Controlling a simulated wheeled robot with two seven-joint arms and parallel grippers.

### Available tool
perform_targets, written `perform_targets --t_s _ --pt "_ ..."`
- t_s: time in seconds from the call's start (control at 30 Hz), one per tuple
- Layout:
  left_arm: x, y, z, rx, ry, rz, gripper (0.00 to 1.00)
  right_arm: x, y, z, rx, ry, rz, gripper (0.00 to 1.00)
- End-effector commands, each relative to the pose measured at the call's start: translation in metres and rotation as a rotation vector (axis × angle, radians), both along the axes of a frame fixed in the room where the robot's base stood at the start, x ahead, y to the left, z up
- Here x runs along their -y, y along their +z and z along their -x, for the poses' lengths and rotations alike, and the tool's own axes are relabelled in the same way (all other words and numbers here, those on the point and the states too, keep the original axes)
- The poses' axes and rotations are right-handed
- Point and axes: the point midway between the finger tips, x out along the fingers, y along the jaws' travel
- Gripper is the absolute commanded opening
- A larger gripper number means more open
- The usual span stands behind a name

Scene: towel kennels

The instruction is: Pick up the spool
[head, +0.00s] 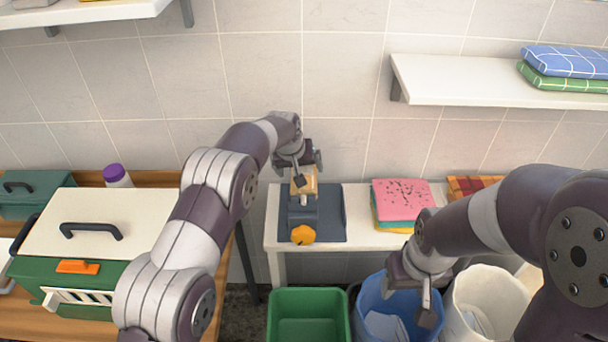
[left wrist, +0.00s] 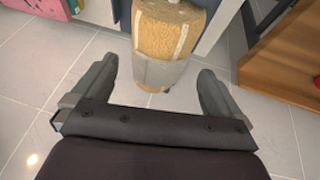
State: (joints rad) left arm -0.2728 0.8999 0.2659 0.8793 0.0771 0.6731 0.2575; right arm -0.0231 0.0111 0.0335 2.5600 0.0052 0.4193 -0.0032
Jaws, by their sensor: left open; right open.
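The spool (head: 304,181) is a tan, wound-looking piece standing on a dark blue device with an orange knob (head: 302,234), on the white table. In the left wrist view the spool (left wrist: 170,28) shows tan with pale stripes above a grey lower part. My left gripper (head: 306,168) is open at the spool, partly covering it in the head view. In the left wrist view its fingers (left wrist: 157,66) stand apart on either side of the grey part, with gaps and no visible contact. My right gripper (head: 412,292) is open and empty over the blue bin.
Pink, yellow and teal cloths (head: 402,200) lie right of the device on the white table (head: 356,215). A green bin (head: 308,296), a blue bin (head: 375,302) and a cream bin (head: 490,290) stand in front. A green kennel (head: 95,215) with a cream lid stands left on a wooden table.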

Motion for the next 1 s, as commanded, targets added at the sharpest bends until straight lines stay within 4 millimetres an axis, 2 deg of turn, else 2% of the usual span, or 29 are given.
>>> perform_targets --t_s 0.03,0.13,0.3,0.5,0.53,0.6,0.7,1.0 --pt "0.002 -0.004 -0.002 -0.005 0.0 -0.002 1.0 0.0 0.011 0.0 0.0 0.0 0.0 0.59" --pt "0.006 -0.022 -0.008 -0.006 -0.001 -0.002 1.0 0.0 0.023 0.0 0.001 0.0 0.0 0.59" --pt "0.009 -0.042 -0.016 -0.002 -0.001 -0.001 1.0 0.0 0.023 0.0 0.0 0.0 0.0 0.59" --pt "0.009 -0.043 -0.016 -0.001 -0.001 0.0 1.0 0.0 0.022 0.0 0.0 0.0 0.0 0.59" --pt "0.009 -0.043 -0.016 -0.001 -0.001 0.0 0.94 0.0 0.022 0.0 0.0 0.0 0.0 0.59" --pt "0.009 -0.043 -0.016 -0.001 -0.001 0.0 0.71 0.0 0.022 0.0 0.0 0.0 0.0 0.59" --pt "0.009 -0.043 -0.016 -0.001 -0.001 0.0 0.43 0.0 0.022 0.0 0.0 0.0 0.0 0.59" --pt "0.009 -0.037 -0.017 0.002 -0.001 0.001 0.42 0.0 0.018 0.0 0.0 0.0 0.0 0.59"
